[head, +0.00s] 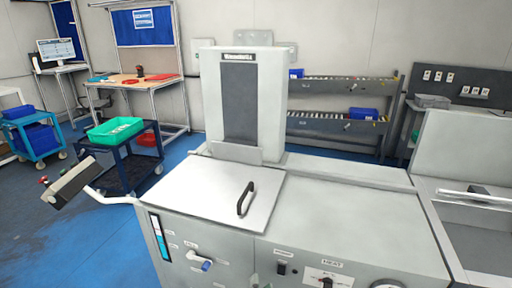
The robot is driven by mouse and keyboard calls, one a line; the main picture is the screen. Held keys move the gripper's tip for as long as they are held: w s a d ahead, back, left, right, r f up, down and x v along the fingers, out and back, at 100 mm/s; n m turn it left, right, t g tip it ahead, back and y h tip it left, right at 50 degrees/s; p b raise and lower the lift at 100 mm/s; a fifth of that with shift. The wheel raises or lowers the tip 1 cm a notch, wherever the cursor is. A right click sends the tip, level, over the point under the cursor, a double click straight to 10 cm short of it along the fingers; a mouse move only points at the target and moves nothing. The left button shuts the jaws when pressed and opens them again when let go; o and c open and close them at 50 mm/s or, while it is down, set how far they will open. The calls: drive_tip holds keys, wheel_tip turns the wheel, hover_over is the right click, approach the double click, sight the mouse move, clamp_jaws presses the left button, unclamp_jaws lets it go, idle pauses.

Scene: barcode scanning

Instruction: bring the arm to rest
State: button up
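Neither my arm nor my gripper shows in the head view, the only view given. I cannot tell the arm's pose, or whether the gripper is open, shut or holding anything.
A large grey machine (345,215) with a handled lid (205,200) fills the near middle and right. A grey box on a pipe (70,186) juts out left. A cart with a green bin (115,130), a blue cart (35,135) and a workbench (135,82) stand behind. Blue floor is open lower left.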

drive_tip(key=s+d+f+n, duration=0.2)
drive_tip(key=s+d+f, duration=0.15)
drive_tip(key=s, duration=0.35)
drive_tip(key=s+d+f+n, duration=0.2)
drive_tip(key=s+d, duration=0.2)
drive_tip(key=s, duration=0.3)
drive_tip(key=s+d+f+n, duration=0.1)
drive_tip(key=s+d+f, duration=0.25)
drive_tip(key=s, duration=0.35)
drive_tip(key=s+d+r+n, duration=0.1)
drive_tip(key=s+d+r, duration=0.2)
drive_tip(key=s, duration=0.7)
drive_tip(key=s+d+r+n+h, duration=0.1)
drive_tip(key=s+r, duration=0.4)
drive_tip(key=s, duration=0.5)
drive_tip(key=shift+s+d+r+n, duration=0.35)
drive_tip(key=shift+d+n, duration=0.25)
drive_tip(key=shift+d, duration=0.4)
drive_tip(key=shift+c, duration=0.2)
